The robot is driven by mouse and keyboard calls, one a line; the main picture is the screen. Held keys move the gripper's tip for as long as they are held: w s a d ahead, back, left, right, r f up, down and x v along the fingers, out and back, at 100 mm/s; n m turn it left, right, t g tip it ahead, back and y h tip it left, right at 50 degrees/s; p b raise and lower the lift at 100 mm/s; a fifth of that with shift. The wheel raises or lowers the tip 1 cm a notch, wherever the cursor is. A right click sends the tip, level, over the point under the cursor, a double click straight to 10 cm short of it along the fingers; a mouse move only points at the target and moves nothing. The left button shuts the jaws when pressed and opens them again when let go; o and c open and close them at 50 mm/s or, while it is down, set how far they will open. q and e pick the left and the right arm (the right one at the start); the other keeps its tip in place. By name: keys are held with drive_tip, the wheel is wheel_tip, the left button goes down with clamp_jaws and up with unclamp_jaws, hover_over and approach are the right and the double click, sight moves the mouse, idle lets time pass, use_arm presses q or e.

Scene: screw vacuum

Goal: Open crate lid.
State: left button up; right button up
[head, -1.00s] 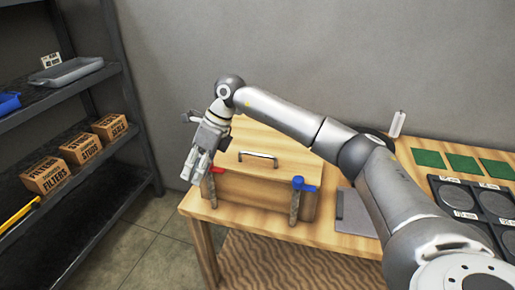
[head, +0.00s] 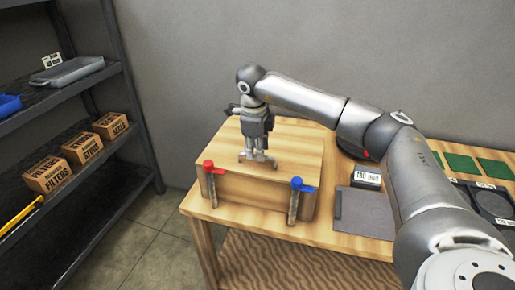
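The wooden crate (head: 252,190) stands on the left part of the wooden table, with its lid (head: 295,150) lying flat and closed on top. A metal handle on the lid is mostly hidden by my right gripper (head: 258,160), which points straight down at it. The fingers are at the handle, but I cannot tell whether they are closed on it. A clamp with a red knob (head: 208,165) is at the crate's front left, and one with a blue knob (head: 298,183) is at its front right. My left gripper is not in view.
A grey flat plate (head: 363,212) and a small labelled box (head: 367,178) are right of the crate. Green squares (head: 460,162) and a dark tray (head: 492,203) lie farther right. A shelf (head: 150,185) with boxes stands at left.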

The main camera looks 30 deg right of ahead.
drive_tip(key=shift+w+f, duration=0.1)
drive_tip(key=shift+f, duration=0.65)
clamp_jaws()
